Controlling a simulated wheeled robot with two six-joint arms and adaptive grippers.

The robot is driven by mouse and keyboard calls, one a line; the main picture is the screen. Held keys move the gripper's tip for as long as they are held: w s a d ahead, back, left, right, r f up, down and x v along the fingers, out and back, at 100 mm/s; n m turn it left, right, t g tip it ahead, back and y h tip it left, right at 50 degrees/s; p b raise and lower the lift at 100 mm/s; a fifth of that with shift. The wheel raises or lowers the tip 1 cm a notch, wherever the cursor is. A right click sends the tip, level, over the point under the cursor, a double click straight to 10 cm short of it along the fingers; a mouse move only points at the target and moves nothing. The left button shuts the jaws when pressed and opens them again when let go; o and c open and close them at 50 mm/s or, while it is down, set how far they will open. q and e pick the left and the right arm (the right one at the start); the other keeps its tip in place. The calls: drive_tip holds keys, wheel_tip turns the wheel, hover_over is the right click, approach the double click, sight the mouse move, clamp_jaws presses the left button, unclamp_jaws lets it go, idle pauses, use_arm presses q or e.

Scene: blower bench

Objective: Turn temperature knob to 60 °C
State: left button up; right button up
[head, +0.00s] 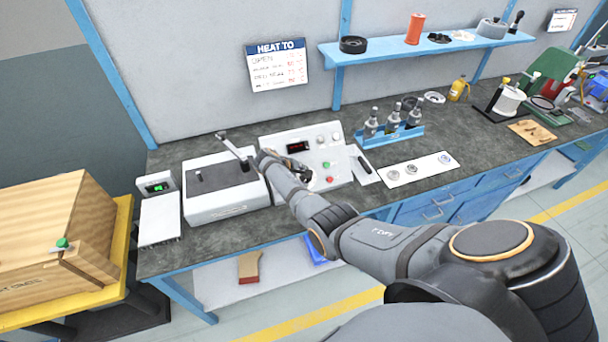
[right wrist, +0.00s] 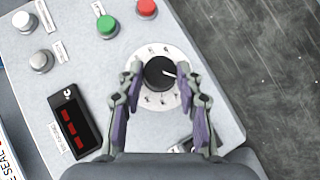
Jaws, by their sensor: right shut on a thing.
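The temperature knob (right wrist: 160,72) is a round black dial on a white disc (right wrist: 150,102) marked with small figures I cannot read. Its white pointer line points right and slightly down in the right wrist view. My right gripper (right wrist: 159,75) is shut on the knob, one finger on each side. In the head view the arm mostly hides the knob. The knob sits on the front face of a white control box (head: 325,142) with a red-lit display (head: 297,147), also seen in the right wrist view (right wrist: 72,122). My left gripper is not in view.
A green button (right wrist: 107,27) and a red button (right wrist: 147,8) sit near the knob. Left of the box stands a grey-white sealer-like unit (head: 215,200) with a raised lever (head: 234,148). A blue rack of bottles (head: 392,135) and a white card (head: 418,169) lie right.

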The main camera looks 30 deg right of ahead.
drive_tip(key=shift+s+f+n+h, duration=0.2)
drive_tip(key=shift+n+h, duration=0.1)
drive_tip(key=shift+n, duration=0.1)
idle(0.3)
drive_tip(key=o, duration=1.2)
drive_tip(key=shift+w, duration=0.15)
drive_tip(key=shift+r, duration=0.1)
drive_tip(key=shift+a+r, duration=0.2)
drive_tip(key=shift+a, duration=0.05)
drive_tip(key=v, duration=1.1)
drive_tip(key=shift+s+r, duration=0.1)
drive_tip(key=shift+s, duration=0.1)
drive_tip(key=shift+a, duration=0.1)
